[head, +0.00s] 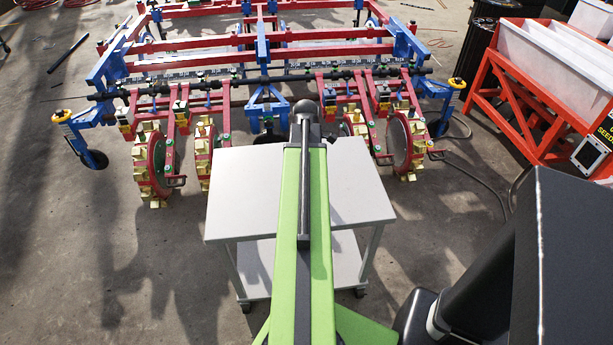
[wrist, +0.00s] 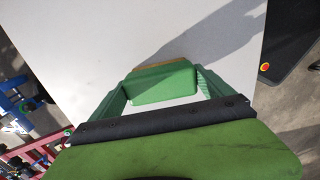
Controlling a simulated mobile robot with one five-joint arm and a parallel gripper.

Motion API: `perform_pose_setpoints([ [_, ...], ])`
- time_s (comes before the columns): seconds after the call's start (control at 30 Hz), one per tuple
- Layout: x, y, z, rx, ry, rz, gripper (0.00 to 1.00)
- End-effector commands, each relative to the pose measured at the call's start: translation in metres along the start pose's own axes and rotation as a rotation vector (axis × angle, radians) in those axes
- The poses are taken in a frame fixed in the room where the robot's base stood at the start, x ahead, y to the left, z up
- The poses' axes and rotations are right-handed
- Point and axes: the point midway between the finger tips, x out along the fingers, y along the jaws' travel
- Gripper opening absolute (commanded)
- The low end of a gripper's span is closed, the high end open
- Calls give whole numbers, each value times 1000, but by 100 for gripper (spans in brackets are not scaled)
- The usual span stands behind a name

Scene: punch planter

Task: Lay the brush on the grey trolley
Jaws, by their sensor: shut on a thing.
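The grey trolley (head: 360,190) stands ahead, its flat top bare except where my green arm crosses above it. In the wrist view its pale top (wrist: 100,40) fills most of the background. My gripper (wrist: 165,85) is over that top, its green jaws shut on the brush. I cannot tell whether the brush touches the top. In the head view my arm hides the gripper and the brush.
The red and blue planter frame (head: 265,50) with yellow-toothed wheels (head: 152,165) stands just behind the trolley. A red rack with white bins (head: 550,60) is at the right. The trolley's lower shelf (head: 345,255) looks empty. Open floor lies at the left.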

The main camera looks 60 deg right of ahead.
Motion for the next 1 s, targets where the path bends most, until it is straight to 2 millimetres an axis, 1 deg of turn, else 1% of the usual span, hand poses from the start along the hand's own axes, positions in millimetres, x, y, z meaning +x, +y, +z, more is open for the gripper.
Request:
perform_pose_setpoints([
  [0.1,-2,0,0,0,0,0,47],
  [0.23,3,0,0,-1,0,0,47],
  [0.27,2,0,0,-1,0,0,95],
  [0.3,1,0,0,-1,0,0,100],
  [0.57,0,0,-1,-1,0,0,100],
  [0.67,-6,0,-1,-1,0,0,100],
  [0.77,-18,0,-1,-2,0,0,100],
  [0.87,-36,0,-1,-2,0,0,100],
  [1.0,-68,0,-1,-2,0,0,100],
])
